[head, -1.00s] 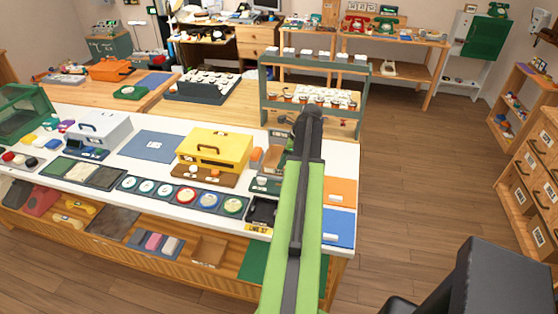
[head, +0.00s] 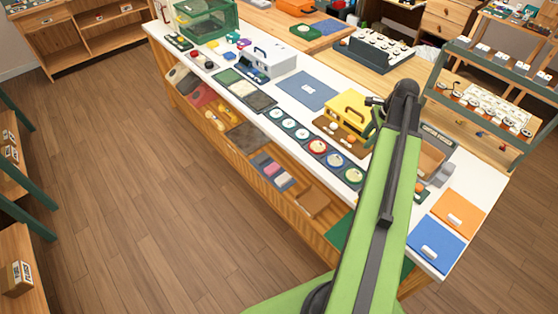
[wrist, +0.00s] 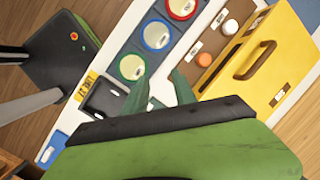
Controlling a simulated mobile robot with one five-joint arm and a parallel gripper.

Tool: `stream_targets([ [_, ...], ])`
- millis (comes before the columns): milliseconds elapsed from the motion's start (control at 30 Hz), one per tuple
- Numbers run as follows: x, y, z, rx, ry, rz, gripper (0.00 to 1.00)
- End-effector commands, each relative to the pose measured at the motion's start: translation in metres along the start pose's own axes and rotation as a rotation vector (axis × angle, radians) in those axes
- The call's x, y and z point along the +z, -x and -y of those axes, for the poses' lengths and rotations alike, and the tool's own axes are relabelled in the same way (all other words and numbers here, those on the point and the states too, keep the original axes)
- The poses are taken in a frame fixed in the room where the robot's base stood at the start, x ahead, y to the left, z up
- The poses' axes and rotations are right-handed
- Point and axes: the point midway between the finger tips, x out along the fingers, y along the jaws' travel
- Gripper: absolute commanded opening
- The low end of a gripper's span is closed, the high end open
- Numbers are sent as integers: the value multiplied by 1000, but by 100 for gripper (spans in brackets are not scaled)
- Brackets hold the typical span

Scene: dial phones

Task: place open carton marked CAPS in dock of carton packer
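My gripper (head: 374,128) is over the white counter, beside the yellow case. In the wrist view its two green fingers (wrist: 160,92) are apart with nothing held between them. A brown open-topped box (head: 432,160) stands on the counter right of my arm, with a dark sign at its back and grey parts beside it. I cannot read the sign, or tell if this is the carton or the packer. No CAPS marking is legible. My arm hides part of the counter.
The yellow case (head: 350,112) with a handle shows beside my fingers in the wrist view (wrist: 262,62). Ringed round dishes (head: 318,146) line the counter's front. A black tray (wrist: 104,98) lies near my fingers. Orange (head: 458,212) and blue (head: 436,243) mats lie right. Floor (head: 150,180) is clear left.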

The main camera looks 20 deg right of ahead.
Motion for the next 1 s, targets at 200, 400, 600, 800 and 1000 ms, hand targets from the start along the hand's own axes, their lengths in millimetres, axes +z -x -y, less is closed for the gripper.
stream_targets([
  [200, 220, -56, -23, 154, 930, -33, 32],
  [400, 352, -82, -81, 267, 1632, -32, 32],
  [600, 397, -89, -109, 314, 1914, -28, 32],
  [800, 399, -89, -109, 316, 1927, -27, 32],
  [1000, 399, -89, -108, 315, 1924, -26, 32],
])
